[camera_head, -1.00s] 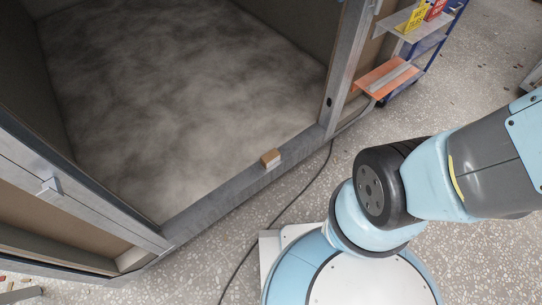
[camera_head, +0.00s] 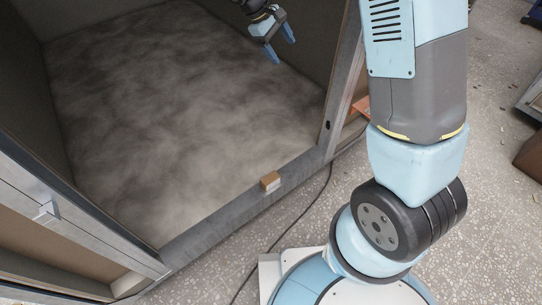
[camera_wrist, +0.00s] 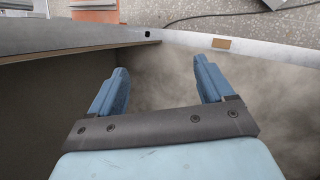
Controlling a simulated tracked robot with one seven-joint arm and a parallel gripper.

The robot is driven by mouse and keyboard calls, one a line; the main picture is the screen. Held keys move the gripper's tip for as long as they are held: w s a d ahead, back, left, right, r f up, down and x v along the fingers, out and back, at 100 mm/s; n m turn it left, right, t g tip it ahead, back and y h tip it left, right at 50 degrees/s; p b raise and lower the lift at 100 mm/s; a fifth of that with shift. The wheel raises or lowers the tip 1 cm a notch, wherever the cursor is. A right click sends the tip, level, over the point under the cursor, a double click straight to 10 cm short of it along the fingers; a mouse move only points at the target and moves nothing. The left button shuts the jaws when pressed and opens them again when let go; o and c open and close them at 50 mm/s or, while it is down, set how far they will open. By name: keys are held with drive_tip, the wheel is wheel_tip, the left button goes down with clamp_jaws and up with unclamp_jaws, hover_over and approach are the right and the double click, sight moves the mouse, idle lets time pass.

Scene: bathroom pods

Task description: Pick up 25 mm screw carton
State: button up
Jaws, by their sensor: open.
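The screw carton (camera_head: 270,181) is a small brown box with a white patch on its lower front. It sits on the grey metal sill at the front edge of the pod, and its size marking cannot be read. In the wrist view, a small brown box (camera_wrist: 221,44) shows on the sill, beyond my right-hand finger. My gripper (camera_head: 283,49) is open and empty, inside the pod toward the back right, well apart from the carton. In the wrist view, its two blue fingers (camera_wrist: 161,66) stand wide apart with nothing between them.
The pod floor (camera_head: 170,110) is bare and mottled grey. A metal post (camera_head: 341,85) stands to the right of the carton, with an orange shelf (camera_head: 361,108) just beyond it. A black cable (camera_head: 296,217) runs along the speckled floor outside the sill.

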drive_tip(key=w+a+f+n+h, duration=0.15)
drive_tip(key=a+f, duration=0.25)
drive_tip(key=f, duration=0.5)
drive_tip(key=w+a+f+n+h, duration=0.1)
drive_tip(key=w+a+f+n, duration=0.15)
drive_tip(key=a+f, duration=0.4)
drive_tip(key=n+t+h, duration=0.3)
drive_tip(key=n+t, duration=0.4)
drive_tip(key=n, duration=0.4)
approach(268, 178)
drive_tip(key=x, duration=0.6)
drive_tip(key=shift+w+a, duration=0.1)
drive_tip(key=shift+a, duration=0.05)
drive_tip(key=shift+s+d+x, duration=0.1)
drive_tip(key=shift+s+x, duration=0.05)
drive_tip(key=shift+x, duration=1.15)
drive_tip(key=shift+s+d+x, duration=0.1)
drive_tip(key=shift+s+x, duration=0.05)
drive_tip(key=shift+x, duration=1.2)
drive_tip(key=shift+c, duration=0.3)
drive_tip(key=c, duration=1.2)
